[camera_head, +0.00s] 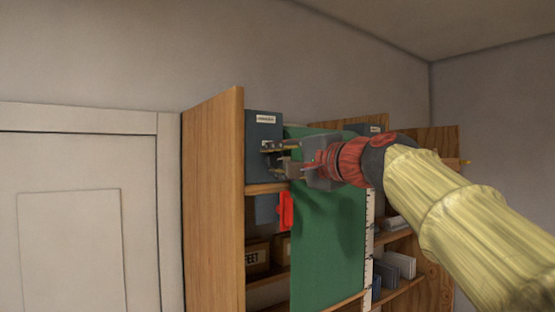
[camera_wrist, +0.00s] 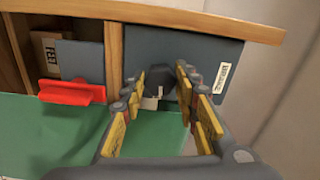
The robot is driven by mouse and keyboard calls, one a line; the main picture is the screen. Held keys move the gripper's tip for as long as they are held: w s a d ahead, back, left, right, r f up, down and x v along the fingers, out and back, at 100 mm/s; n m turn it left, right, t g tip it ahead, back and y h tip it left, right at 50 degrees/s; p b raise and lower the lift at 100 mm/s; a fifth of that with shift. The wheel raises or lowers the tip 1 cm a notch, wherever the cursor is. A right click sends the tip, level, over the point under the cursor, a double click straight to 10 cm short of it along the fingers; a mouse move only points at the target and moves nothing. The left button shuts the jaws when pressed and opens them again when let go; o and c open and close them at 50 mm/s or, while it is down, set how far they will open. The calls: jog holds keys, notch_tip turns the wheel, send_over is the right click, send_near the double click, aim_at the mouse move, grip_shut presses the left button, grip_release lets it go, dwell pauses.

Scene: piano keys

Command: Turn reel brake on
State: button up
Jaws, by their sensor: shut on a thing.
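A blue-grey box (camera_head: 262,128) with a small white label, too small to read, sits at the top left of the wooden shelf. My gripper (camera_head: 274,156) is at the box's front face. In the wrist view, the box (camera_wrist: 205,52) has a dark, rounded fitting with a small pale metal lever (camera_wrist: 151,102) between my fingers (camera_wrist: 161,82). The fingers are closed in around this lever, and part of the contact is hidden. A red handle (camera_head: 286,210) on a second, lower blue-grey box also shows in the wrist view (camera_wrist: 72,93), apart from my gripper.
A green sheet (camera_head: 328,245) hangs down the shelf front, just below my gripper. The shelf's wooden side panel (camera_head: 213,200) stands close on the left, beside a white door (camera_head: 75,215). Cardboard boxes (camera_head: 257,258) and books (camera_head: 400,265) stand on lower shelves.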

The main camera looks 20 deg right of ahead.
jog(key=shift+m, duration=0.9)
jog(key=o, duration=1.2)
jog(key=shift+c, duration=0.2)
jog(key=v, duration=1.2)
